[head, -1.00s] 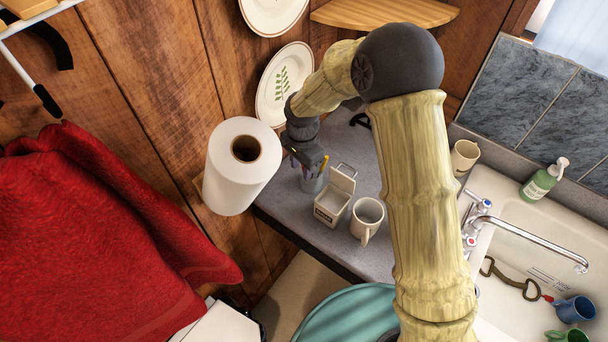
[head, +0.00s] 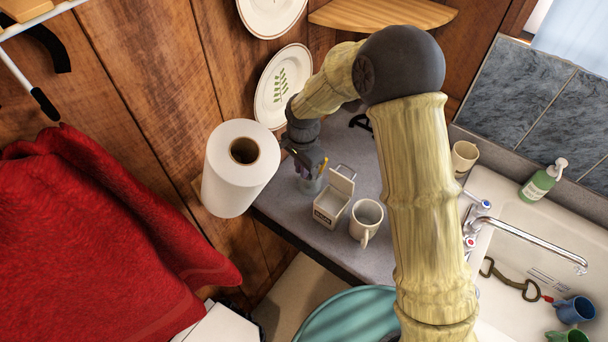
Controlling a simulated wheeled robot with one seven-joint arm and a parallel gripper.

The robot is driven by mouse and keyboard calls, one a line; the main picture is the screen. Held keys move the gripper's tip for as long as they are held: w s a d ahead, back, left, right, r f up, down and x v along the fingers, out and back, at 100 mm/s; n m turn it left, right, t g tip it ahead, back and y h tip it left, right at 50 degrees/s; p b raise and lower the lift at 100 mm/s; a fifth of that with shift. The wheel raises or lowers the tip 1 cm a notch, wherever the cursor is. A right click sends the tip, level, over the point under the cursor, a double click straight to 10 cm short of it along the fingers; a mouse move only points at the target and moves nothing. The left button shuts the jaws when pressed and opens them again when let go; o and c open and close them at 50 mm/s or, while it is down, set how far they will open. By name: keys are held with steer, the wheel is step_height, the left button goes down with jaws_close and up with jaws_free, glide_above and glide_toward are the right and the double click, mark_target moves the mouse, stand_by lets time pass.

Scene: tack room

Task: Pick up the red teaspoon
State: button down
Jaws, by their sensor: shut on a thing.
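My gripper (head: 309,163) is low over a small grey pot (head: 311,186) at the back left of the counter. It is shut on a thin thing among the handles at the pot's mouth. The jaws and wrist hide most of it, so its colour and shape cannot be told. A yellow stick (head: 323,164) and a purple handle (head: 301,171) show beside the fingers. I cannot make out a red teaspoon there for sure. A small red tip (head: 547,299) shows in the sink by a blue mug, too small to name.
A white box with a raised lid (head: 331,204) and a white mug (head: 366,218) stand right of the pot. A paper towel roll (head: 240,168) is close on the left. The wall with plates (head: 281,87) is behind. The sink (head: 510,225) lies right.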

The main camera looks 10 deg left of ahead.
step_height(320, 180, up, 18)
steer(key=b, duration=0.3)
steer(key=shift+b, duration=0.35)
